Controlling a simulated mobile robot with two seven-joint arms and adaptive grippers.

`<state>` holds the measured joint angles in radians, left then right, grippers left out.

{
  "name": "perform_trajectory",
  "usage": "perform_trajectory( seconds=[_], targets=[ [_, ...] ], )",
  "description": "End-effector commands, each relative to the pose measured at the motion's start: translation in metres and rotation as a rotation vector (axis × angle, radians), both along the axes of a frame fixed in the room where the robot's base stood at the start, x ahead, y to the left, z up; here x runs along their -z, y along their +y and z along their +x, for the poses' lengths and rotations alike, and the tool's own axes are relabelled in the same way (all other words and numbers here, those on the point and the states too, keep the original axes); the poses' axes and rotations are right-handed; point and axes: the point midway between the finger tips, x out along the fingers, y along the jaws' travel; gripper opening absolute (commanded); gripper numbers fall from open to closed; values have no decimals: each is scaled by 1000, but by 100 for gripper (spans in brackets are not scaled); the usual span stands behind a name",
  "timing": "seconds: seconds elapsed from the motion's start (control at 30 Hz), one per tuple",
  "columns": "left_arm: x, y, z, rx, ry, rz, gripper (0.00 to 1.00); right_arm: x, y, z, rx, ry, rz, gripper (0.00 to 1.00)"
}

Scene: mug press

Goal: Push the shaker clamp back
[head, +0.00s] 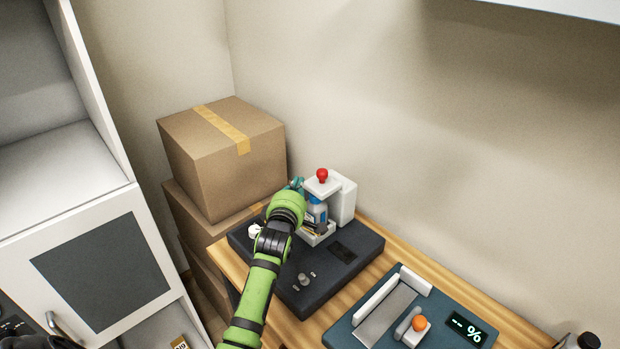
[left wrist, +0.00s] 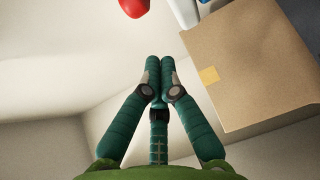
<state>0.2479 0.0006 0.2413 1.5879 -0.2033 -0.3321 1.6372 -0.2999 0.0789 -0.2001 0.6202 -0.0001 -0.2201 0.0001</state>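The shaker's dark base (head: 345,262) stands on the wooden table, with a white post (head: 345,200) at its back. A white clamp arm with a red knob (head: 322,175) sits over a blue-and-white bottle (head: 317,211); the red knob (left wrist: 134,7) also shows at the top of the left wrist view. My left gripper (head: 297,184) is beside the clamp, on its left; my green arm hides part of the shaker. In the left wrist view the teal fingertips (left wrist: 160,64) are together with nothing between them. Contact with the clamp is not visible.
Stacked cardboard boxes (head: 222,155) stand close behind and left of the shaker; one also shows in the left wrist view (left wrist: 260,65). A teal device (head: 455,312) with an orange knob (head: 420,323) is at right. A white cabinet (head: 100,270) stands left.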

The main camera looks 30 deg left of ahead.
Motion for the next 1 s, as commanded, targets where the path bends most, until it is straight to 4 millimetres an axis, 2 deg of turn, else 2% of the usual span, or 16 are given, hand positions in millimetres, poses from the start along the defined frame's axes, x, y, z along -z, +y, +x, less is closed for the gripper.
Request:
perform_trajectory(
  seconds=[0.1, 0.3, 0.73, 0.87, 1.0],
  targets=[
    [0, -11, 16, 3, 0, -3, 0, -8, 1, 0, 0, 0, 1, 40],
    [3, -18, 30, 0, 0, -3, 0, -10, 1, 0, 1, 0, 1, 40],
    [4, -20, 33, 1, -1, -2, 0, -9, 1, 0, 1, 0, 1, 40],
    [8, -23, 42, 0, -2, -4, 0, 3, 1, 0, 1, 0, 1, 40],
    [11, -31, 64, 0, -6, -6, 0, 28, 0, 0, 1, 0, 0, 40]
  ],
)
